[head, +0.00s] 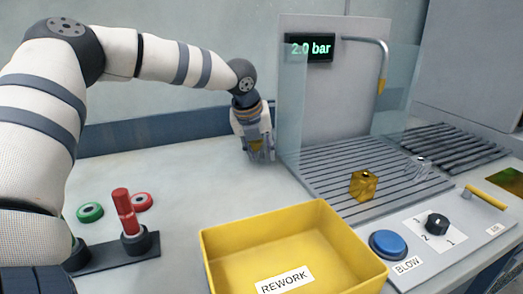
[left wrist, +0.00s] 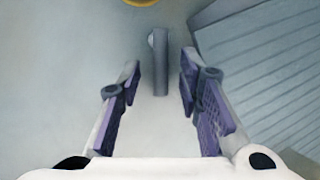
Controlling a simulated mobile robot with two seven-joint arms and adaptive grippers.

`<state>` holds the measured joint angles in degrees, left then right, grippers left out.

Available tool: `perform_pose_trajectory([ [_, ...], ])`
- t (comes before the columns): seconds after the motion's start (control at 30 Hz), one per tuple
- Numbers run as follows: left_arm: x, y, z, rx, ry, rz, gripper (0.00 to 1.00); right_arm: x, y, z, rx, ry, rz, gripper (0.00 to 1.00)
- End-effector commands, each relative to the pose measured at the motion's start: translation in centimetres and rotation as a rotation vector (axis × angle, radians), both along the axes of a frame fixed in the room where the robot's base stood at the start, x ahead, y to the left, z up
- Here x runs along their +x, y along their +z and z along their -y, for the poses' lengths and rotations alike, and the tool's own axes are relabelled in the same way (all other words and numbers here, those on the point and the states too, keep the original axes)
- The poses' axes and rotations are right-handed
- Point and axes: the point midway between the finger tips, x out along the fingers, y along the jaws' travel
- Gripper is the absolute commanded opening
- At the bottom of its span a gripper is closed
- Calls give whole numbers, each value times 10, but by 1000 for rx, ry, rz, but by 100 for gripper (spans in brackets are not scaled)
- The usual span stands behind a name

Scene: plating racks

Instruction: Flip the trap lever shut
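My left gripper (head: 258,152) points down beside the left edge of the slatted booth. In the left wrist view its two purple-padded fingers (left wrist: 160,95) are spread apart. A grey upright bar with a rounded end (left wrist: 158,62) shows between and beyond the fingers, apart from both pads. It looks like the trap lever, but I cannot be sure. In the head view the gripper hides this spot, with a bit of yellow showing at the fingers. The edge of a yellow round thing (left wrist: 142,2) shows at the top of the wrist view. My right gripper is not in view.
The yellow REWORK bin (head: 222,240) stands in front. A glass panel (head: 291,110) borders the booth slats (head: 335,185), which hold an amber block (head: 363,186). A blue BLOW button (head: 388,244), black knob (head: 437,222) and yellow AIR handle (head: 487,197) are at right.

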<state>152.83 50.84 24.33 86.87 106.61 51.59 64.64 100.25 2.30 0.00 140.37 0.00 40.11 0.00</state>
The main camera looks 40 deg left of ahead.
Motion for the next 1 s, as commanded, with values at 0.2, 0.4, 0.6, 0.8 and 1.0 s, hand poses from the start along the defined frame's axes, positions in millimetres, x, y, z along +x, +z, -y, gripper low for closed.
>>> perform_pose_trajectory([
  [0.2, 0, 2, 0, 0, 0, 1, 10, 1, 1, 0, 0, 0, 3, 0],
  [0.4, 0, 2, 0, 0, 0, 1, 0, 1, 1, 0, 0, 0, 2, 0],
  [0.6, -1, 2, 0, -1, -20, 2, 0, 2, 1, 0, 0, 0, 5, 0],
  [0.8, -3, 3, -4, -4, -109, 5, 0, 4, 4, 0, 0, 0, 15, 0],
  [1.0, -5, 2, -10, -5, -272, 4, 0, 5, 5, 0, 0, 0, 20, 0],
])
